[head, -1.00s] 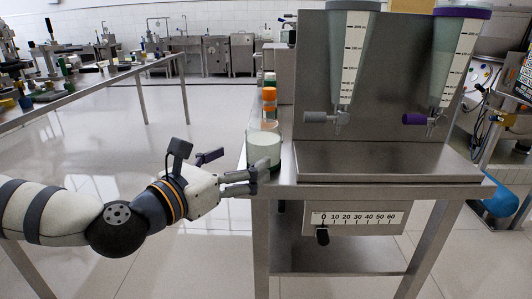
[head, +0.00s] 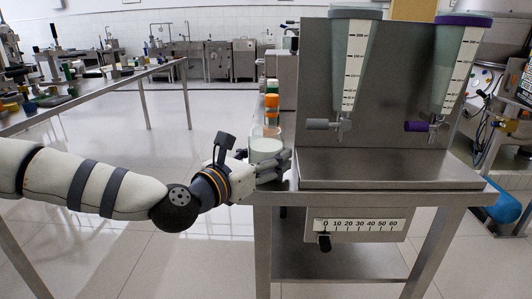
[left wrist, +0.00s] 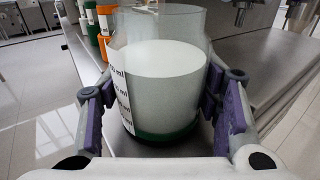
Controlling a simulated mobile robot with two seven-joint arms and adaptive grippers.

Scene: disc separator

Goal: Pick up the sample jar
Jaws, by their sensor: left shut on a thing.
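The sample jar (head: 265,147) is a clear glass jar with whitish contents, a marked label strip and a green base. It stands upright at the left end of the steel bench. In the left wrist view the jar (left wrist: 168,85) fills the middle, between the purple finger pads. My left gripper (head: 274,163) reaches in from the left and is shut on the jar low on its sides; it also shows in the left wrist view (left wrist: 162,118). The jar's lower front is partly hidden by the fingers in the head view. My right gripper is out of view.
Orange- and green-banded containers (head: 271,104) stand just behind the jar. To the right is a steel separator stand (head: 390,165) with two graduated funnels (head: 357,65) and valves above a tray. A scale panel (head: 355,225) hangs below the bench.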

